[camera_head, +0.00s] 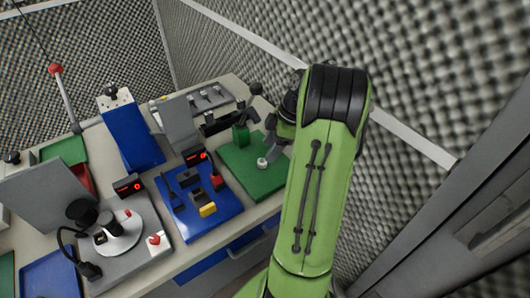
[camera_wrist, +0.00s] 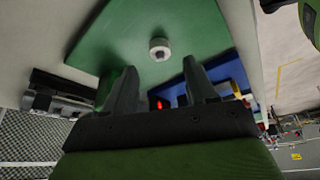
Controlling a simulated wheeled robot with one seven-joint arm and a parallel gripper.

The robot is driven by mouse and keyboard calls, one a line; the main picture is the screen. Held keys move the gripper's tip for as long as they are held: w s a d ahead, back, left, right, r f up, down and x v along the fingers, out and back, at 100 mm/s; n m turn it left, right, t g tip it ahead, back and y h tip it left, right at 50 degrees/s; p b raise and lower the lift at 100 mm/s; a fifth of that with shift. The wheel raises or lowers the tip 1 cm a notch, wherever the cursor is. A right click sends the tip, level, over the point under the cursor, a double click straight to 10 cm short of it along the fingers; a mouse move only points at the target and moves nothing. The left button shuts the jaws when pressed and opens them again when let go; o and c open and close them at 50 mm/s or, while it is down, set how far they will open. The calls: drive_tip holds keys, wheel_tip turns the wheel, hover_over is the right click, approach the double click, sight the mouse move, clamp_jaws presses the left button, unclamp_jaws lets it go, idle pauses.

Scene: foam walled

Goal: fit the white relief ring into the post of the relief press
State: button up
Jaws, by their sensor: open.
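The white relief ring (camera_head: 262,163) lies on a green board (camera_head: 258,184) at the right part of the bench. It also shows in the wrist view (camera_wrist: 159,43), with a dark hole in its middle, beyond my fingertips. My gripper (camera_wrist: 160,72) is open, with nothing between its two dark fingers. In the head view my gripper (camera_head: 274,150) is close beside the ring, partly hidden by my green arm. A green block with a dark lever (camera_head: 241,135) stands at the back of the same board. I cannot tell for certain whether it is the relief press, and no post shows clearly.
A blue board (camera_head: 190,222) with dark, red and yellow blocks lies left of the green board. A grey station with a white disc (camera_head: 120,236) stands front left. A blue sloped panel (camera_head: 133,140) and grey housing (camera_head: 178,120) stand behind. A foam wall (camera_head: 430,70) rises close on the right.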

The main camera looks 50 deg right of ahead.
drive_tip(key=p+v, duration=0.4)
drive_tip(key=v, duration=0.6)
drive_tip(key=shift+r, duration=0.2)
drive_tip(key=shift+d, duration=0.1)
